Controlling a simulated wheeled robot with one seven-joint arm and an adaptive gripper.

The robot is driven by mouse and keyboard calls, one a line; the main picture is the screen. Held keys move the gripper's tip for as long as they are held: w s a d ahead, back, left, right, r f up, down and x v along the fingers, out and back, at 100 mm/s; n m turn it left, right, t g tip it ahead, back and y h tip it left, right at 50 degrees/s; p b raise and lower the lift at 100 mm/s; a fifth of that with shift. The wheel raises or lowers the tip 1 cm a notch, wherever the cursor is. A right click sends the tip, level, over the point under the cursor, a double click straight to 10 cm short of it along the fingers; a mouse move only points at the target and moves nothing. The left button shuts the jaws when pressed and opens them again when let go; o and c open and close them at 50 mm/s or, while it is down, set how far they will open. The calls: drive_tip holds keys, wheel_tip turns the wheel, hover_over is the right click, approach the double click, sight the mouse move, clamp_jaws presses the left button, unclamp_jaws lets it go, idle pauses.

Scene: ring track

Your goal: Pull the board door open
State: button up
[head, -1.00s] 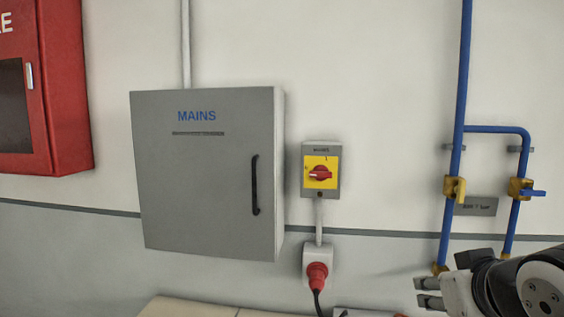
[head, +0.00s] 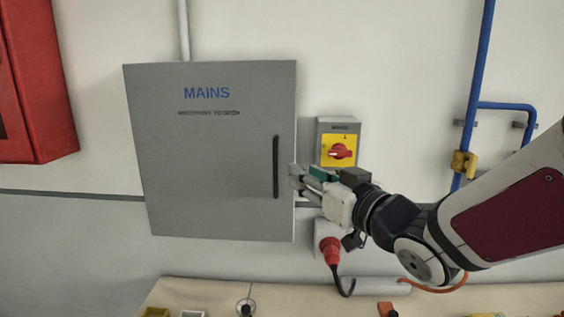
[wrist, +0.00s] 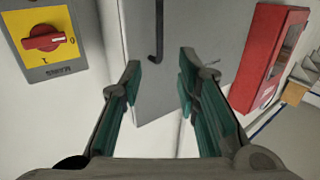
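The grey board door marked MAINS (head: 205,160) is shut on the wall cabinet. Its black vertical bar handle (head: 276,167) is near the right edge of the door. My gripper (head: 293,178) is just right of the handle, at the door's right edge, apart from the handle. In the wrist view my gripper (wrist: 160,68) has its two green-padded fingers spread wide with nothing between them. The handle (wrist: 157,35) shows beyond and between the fingertips, in front of the grey door (wrist: 190,30).
A yellow switch box with a red knob (head: 339,151) is right of the cabinet, close behind my gripper. A red plug (head: 330,251) hangs below it. Blue pipes (head: 477,80) with a yellow valve run at the right. A red cabinet (head: 37,90) is at the left. A bench (head: 200,290) lies below.

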sight(277, 158)
drive_tip(key=p+x, duration=0.1)
drive_tip(key=x, duration=1)
drive_tip(key=shift+w, duration=0.25)
clamp_jaws()
